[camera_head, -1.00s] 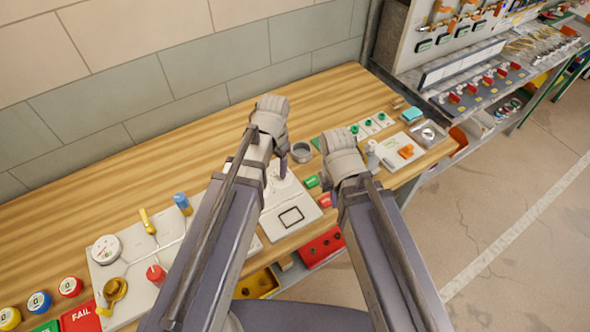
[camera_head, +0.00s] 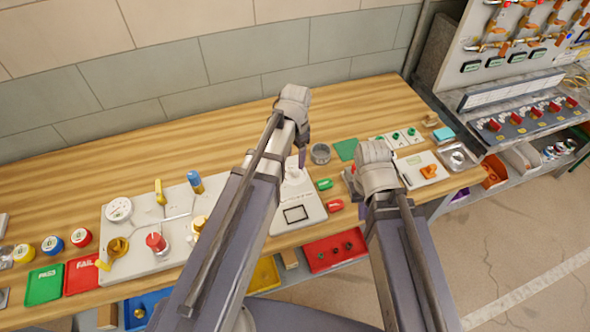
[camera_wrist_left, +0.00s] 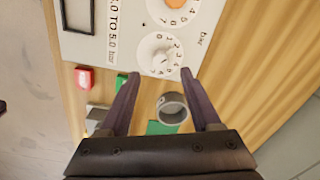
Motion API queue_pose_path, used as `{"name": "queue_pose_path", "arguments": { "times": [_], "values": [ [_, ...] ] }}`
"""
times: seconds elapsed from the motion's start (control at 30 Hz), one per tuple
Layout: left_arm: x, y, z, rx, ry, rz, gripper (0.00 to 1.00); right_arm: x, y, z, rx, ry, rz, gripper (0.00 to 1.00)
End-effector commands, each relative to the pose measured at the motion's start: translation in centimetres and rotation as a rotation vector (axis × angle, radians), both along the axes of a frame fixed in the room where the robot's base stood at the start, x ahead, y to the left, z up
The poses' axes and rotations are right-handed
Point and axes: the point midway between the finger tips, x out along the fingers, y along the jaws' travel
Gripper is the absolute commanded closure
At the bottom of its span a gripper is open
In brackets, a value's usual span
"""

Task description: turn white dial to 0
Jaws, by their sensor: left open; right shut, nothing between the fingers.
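The white dial (camera_wrist_left: 158,55) sits on a pale panel with numbers around it in the left wrist view. A small dark mark shows on its lower part, but its exact reading is too small to tell. My left gripper (camera_wrist_left: 160,74) is open, its fingertips on either side of the dial's near edge; contact cannot be told. In the head view my left gripper (camera_head: 302,158) is over the back of the white device (camera_head: 298,212), with the dial largely hidden by the hand. My right gripper (camera_head: 352,182) is shut and empty, right of the device.
A second dial with an orange centre (camera_wrist_left: 176,3) is beside the white one. A grey ring (camera_head: 320,153), a green block (camera_head: 324,184) and a red block (camera_head: 335,205) are near the device. A panel with a red knob (camera_head: 156,241) stands left.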

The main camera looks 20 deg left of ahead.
Motion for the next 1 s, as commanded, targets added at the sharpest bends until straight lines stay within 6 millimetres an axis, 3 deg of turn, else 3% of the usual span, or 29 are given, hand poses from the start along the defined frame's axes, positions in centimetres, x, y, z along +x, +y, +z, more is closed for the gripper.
{"name": "queue_pose_path", "arguments": {
  "times": [0.03,0.4,0.8,1.0],
  "values": [
    [0.0,0.0,-1.2,0.0,0.0,0.0,0.36,0.0,0.0,-1.2,0.0,0.0,0.0,1.0],
    [0.1,0.1,-5.5,0.0,0.0,0.0,0.36,0.0,0.0,-5.5,0.0,0.0,-0.001,1.0],
    [0.1,0.1,-5.8,0.0,0.0,0.0,0.36,0.0,0.0,-5.9,0.0,0.0,-0.001,1.0],
    [0.1,0.1,-5.9,0.0,0.0,0.0,0.58,0.0,0.0,-5.9,0.0,0.0,-0.001,1.0]
  ]
}}
